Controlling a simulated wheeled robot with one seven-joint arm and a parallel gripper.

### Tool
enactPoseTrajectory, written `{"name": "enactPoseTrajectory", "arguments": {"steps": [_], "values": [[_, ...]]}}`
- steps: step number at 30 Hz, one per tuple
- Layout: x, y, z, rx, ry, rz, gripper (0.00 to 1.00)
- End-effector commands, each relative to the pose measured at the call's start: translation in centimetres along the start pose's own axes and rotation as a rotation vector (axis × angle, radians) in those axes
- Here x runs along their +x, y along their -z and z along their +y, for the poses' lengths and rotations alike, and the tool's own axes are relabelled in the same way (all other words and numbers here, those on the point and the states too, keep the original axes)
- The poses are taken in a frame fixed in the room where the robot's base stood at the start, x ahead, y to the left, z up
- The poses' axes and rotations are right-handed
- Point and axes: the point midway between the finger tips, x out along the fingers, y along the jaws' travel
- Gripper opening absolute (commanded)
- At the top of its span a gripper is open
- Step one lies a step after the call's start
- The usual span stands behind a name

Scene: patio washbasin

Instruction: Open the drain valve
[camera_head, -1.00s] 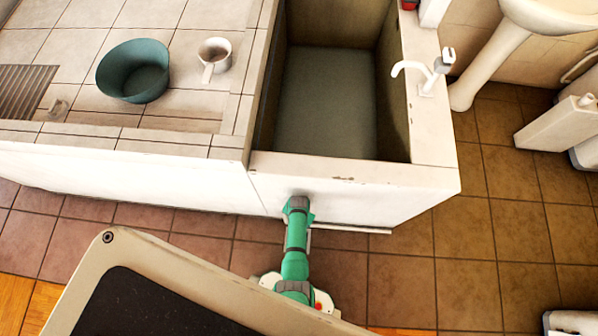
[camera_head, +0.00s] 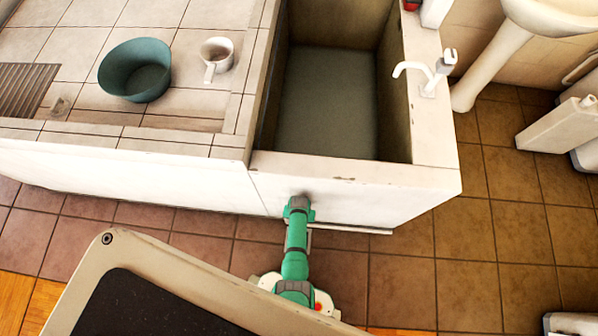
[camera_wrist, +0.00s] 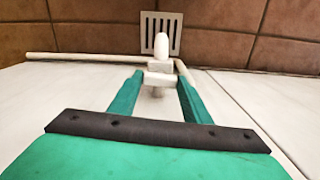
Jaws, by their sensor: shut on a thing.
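The drain valve (camera_wrist: 160,50) shows in the wrist view as a small white fitting with a rounded knob and a block-like lower part. It stands out from the white basin front and sits between the two green fingers. My gripper (camera_wrist: 158,82) is shut on the valve's lower part. The basin (camera_head: 345,172) is in the head view, a deep white trough with a dark grey floor. My green arm reaches down against its front wall. The fingers and the valve are hidden in the head view.
A slotted drain grate (camera_wrist: 161,31) lies beyond the valve, near brown floor tiles. A white pipe (camera_wrist: 85,57) runs left from the valve area. A white tap (camera_head: 425,78) is on the basin's right rim.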

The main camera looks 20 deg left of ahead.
Motion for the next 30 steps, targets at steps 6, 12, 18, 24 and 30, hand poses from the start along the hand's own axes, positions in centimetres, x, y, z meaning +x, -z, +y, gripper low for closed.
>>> {"name": "enactPoseTrajectory", "arguments": {"steps": [6, 12, 18, 24, 30], "values": [[-0.06, 0.13, -0.01, -0.099, -0.001, 0.002, 0.21], [-0.08, 0.19, 0.0, -0.107, -0.001, 0.004, 0.21], [-0.09, 0.23, 0.01, -0.106, -0.001, 0.005, 0.62], [-0.05, 0.12, 0.0, -0.105, -0.001, 0.003, 0.62], [-0.4, 0.1, -0.23, -0.109, -0.001, 0.002, 0.62]]}}
